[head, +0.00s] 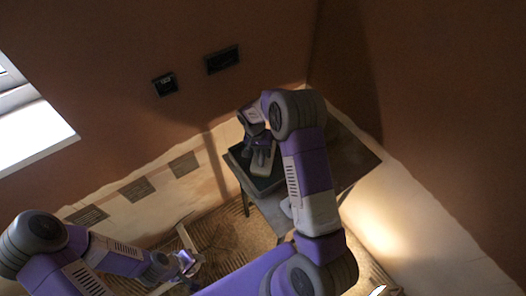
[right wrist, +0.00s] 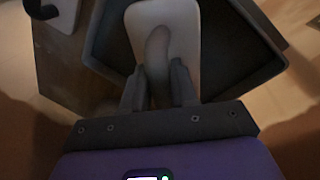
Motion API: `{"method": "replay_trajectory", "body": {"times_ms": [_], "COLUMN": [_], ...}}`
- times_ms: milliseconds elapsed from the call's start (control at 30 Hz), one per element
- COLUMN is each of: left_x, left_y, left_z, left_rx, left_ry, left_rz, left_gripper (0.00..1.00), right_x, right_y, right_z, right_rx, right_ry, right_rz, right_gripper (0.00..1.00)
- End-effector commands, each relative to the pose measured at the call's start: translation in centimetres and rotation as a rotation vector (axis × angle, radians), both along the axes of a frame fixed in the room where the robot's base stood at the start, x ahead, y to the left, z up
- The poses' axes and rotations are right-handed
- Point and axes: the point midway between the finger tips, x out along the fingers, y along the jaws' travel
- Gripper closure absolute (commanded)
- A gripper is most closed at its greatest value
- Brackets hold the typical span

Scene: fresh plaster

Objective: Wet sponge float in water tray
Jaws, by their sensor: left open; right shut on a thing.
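The sponge float (right wrist: 188,32) has a pale flat rectangular base and a curved handle. My right gripper (right wrist: 158,80) is shut on its handle. The float also shows in the head view (head: 262,161), at the dark water tray (head: 236,166). In the right wrist view the tray (right wrist: 235,45) surrounds the float on the sides seen; I cannot tell whether the float touches water or the tray floor. My left gripper (head: 188,264) is open at the lower left, well away from the tray, low in front of the wall.
The tray stands on a small table (head: 358,163) in the room's corner. A pale object with a dark curved handle (right wrist: 45,12) shows beside the tray. Two dark wall boxes (head: 222,60) are above. Wooden strips (head: 186,238) are near my left gripper. A window (head: 30,120) is at left.

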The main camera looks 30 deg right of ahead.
Motion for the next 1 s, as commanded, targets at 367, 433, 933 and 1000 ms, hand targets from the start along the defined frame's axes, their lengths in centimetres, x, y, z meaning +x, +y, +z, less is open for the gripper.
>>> {"method": "replay_trajectory", "body": {"times_ms": [367,433,933,1000], "left_x": [0.00,0.00,0.00,0.00], "left_y": [0.00,0.00,0.00,0.00], "left_z": [-0.42,-0.48,-0.75,-0.75], "left_rx": [0.000,0.000,0.000,0.000], "left_ry": [0.000,0.000,0.000,0.000], "left_rz": [0.000,0.000,0.000,0.000], "left_gripper": [0.57,0.57,0.57,0.57], "right_x": [0.02,0.01,0.02,0.02], "right_y": [0.00,0.00,0.00,0.00], "right_z": [-0.49,-0.57,-0.91,-0.91], "right_rx": [0.000,0.000,-0.001,0.000], "right_ry": [0.000,0.000,-0.001,0.000], "right_rz": [0.000,0.000,0.000,0.000], "right_gripper": [0.97,0.97,0.97,0.97]}}
